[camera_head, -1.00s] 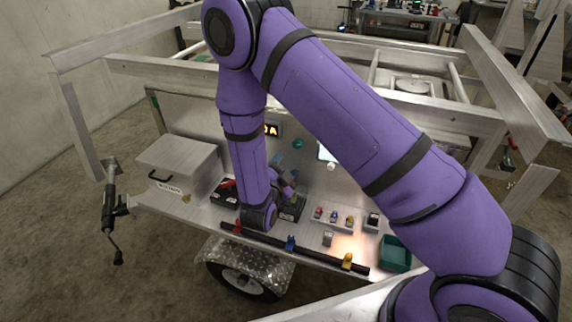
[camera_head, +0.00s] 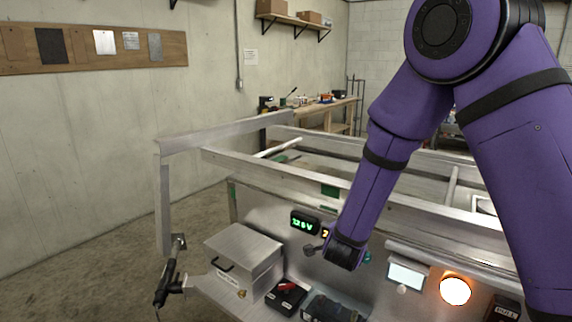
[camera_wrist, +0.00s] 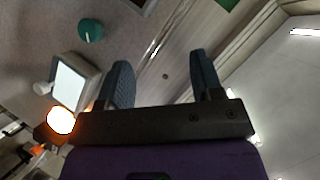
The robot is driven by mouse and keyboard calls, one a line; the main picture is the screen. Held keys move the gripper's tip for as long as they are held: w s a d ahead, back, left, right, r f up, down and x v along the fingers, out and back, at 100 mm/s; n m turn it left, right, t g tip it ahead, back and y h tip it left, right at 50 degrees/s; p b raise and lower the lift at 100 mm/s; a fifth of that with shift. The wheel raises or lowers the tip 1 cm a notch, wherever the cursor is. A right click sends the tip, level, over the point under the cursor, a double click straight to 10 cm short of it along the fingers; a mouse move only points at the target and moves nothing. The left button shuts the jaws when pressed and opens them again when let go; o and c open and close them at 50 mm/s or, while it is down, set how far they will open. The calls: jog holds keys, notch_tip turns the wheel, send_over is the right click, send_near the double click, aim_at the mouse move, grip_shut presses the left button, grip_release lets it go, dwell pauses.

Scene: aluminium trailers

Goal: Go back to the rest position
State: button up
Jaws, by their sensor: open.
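My gripper (camera_wrist: 163,85) shows in the wrist view with its two dark fingers apart and nothing between them. In the head view my purple arm comes down from the upper right, and its wrist is in front of the trailer's (camera_head: 420,237) upright panel. The fingers are hidden there behind the wrist. In the wrist view the fingers stand before the grey panel (camera_wrist: 145,25), apart from the things on it.
A metal box (camera_head: 243,252) stands on the trailer shelf at left. A green display (camera_head: 304,223), a white screen (camera_head: 406,275) and a glowing orange lamp (camera_head: 455,290) are close around my wrist. A green knob (camera_wrist: 91,30) is near the fingers. Aluminium rails (camera_head: 300,167) run behind the arm.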

jog(key=s+d+r+n+g+y, duration=0.1)
jog(key=s+d+r+n+y, duration=0.25)
jog(key=r, duration=0.55)
jog(key=s+r+n+g+y, duration=0.25)
jog(key=s+r+n, duration=0.35)
jog(key=r, duration=0.4)
jog(key=s+d+r+n+g, duration=0.1)
jog(key=s+d, duration=0.2)
jog(key=s, duration=0.5)
jog(key=s+d+r+n+g+h, duration=0.1)
jog(key=s+d+r+n, duration=0.1)
jog(key=s, duration=0.6)
jog(key=s+d+r+n+g, duration=0.1)
jog(key=s+d+r, duration=0.1)
jog(key=s+d, duration=0.3)
jog(key=s, duration=0.4)
jog(key=shift+g+h, duration=0.35)
jog(key=shift+h, duration=0.05)
jog(key=shift+w+n, duration=0.1)
jog(key=shift+n, duration=0.15)
